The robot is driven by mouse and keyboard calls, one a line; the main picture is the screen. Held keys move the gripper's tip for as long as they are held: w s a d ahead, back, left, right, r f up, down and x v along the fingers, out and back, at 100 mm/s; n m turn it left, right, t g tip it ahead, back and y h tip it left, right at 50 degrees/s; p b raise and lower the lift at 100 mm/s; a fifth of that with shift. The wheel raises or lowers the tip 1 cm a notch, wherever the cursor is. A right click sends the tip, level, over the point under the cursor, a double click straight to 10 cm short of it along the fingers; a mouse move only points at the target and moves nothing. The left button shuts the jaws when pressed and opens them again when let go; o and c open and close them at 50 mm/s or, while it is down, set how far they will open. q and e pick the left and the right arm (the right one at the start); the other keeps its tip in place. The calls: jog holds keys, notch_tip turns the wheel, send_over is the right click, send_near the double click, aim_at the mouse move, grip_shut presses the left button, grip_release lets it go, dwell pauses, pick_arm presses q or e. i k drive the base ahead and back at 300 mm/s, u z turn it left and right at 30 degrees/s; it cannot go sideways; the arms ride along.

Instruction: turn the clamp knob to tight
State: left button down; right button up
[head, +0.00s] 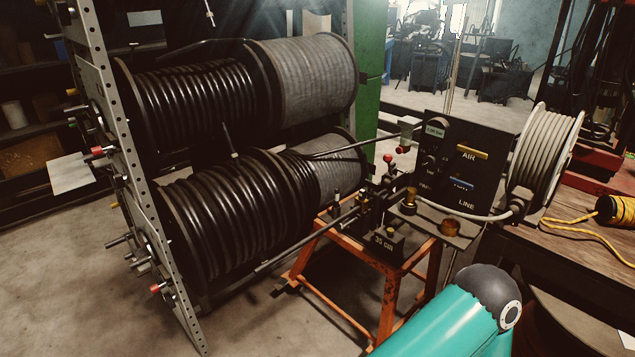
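The hose crimper stand (388,290) is an orange frame at centre right, carrying dark clamp and tool parts on top. A small block marked "35 cm" (388,243) sits at its front. A red ball-tipped lever (388,159) stands up behind the clamp parts, and a brass-coloured knob (410,194) sits to their right. I cannot tell for sure which of these small parts is the clamp knob, or how far it is turned. Neither of my grippers shows in the head view. A teal link of my arm with a dark rounded joint shows at the bottom right.
A rack with large black hose reels (190,110) fills the left. A dark control panel (462,165) with AIR and LINE labels stands behind the stand. A pale hose reel (545,160) and a wooden bench (590,217) with yellow rope are right. Left foreground floor is clear.

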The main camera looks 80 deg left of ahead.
aim_at(372, 185)
jog(key=u, duration=0.15)
jog(key=i, duration=0.25)
jog(key=u, duration=2.55)
jog(key=k, duration=0.3)
jog(key=u, duration=0.45)
jog(key=i, duration=1.25)
jog(key=z, duration=0.45)
